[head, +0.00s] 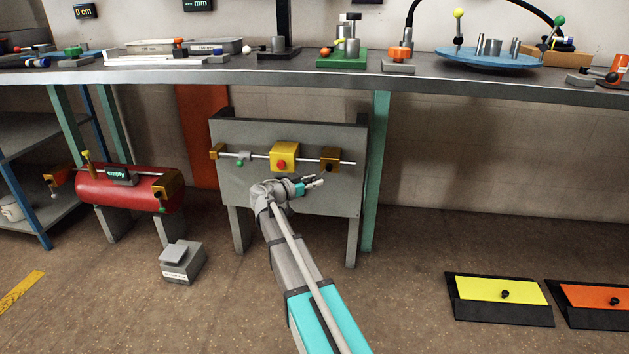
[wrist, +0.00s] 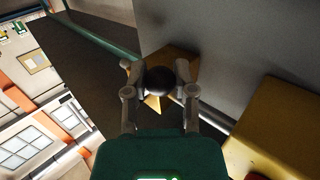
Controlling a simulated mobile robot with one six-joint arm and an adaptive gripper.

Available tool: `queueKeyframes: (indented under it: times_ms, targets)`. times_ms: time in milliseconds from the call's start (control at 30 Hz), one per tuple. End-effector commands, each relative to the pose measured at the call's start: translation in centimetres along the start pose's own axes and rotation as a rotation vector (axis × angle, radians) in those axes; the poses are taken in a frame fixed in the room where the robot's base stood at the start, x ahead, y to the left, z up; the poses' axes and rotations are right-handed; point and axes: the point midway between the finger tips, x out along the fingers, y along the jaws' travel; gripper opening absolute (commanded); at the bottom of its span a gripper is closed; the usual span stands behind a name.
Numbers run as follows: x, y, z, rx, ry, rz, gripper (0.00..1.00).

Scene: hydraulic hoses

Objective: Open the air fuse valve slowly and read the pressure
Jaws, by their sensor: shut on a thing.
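A grey panel (head: 230,180) stands under the bench with a silver pipe across it. A yellow block with a red button (head: 284,157) is at the pipe's middle. A smaller dark yellow block (head: 330,155) is near its right end, and a small yellow fitting (head: 217,151) at its left end. No label shows which is the air fuse valve. My gripper (head: 316,182) is just below the right block. In the wrist view its fingers (wrist: 159,75) are on both sides of a round black knob (wrist: 160,80), shut on it, with yellow behind. Contact points are partly hidden.
A red tank (head: 130,190) with a display reading "empty" (head: 118,174) stands left of the panel. A grey box (head: 183,262) is on the floor. Yellow (head: 500,290) and orange (head: 595,297) floor plates lie at right. The bench edge (head: 300,76) overhangs the panel.

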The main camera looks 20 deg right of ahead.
Motion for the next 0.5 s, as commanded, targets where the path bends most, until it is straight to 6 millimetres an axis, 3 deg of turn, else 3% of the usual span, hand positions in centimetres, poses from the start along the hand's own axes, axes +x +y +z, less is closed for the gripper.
queueKeyframes:
  times_ms: [100, 133, 300, 500]
  targets:
    - [0.06, -0.04, 0.00, 0.000, 0.002, 0.000, 0.00]
    - [0.06, -0.04, 0.00, 0.000, 0.002, 0.000, 0.36]
    - [0.05, -0.03, 0.00, -0.001, 0.002, 0.000, 0.68]
    - [0.02, -0.02, 0.00, -0.001, 0.002, 0.000, 0.70]
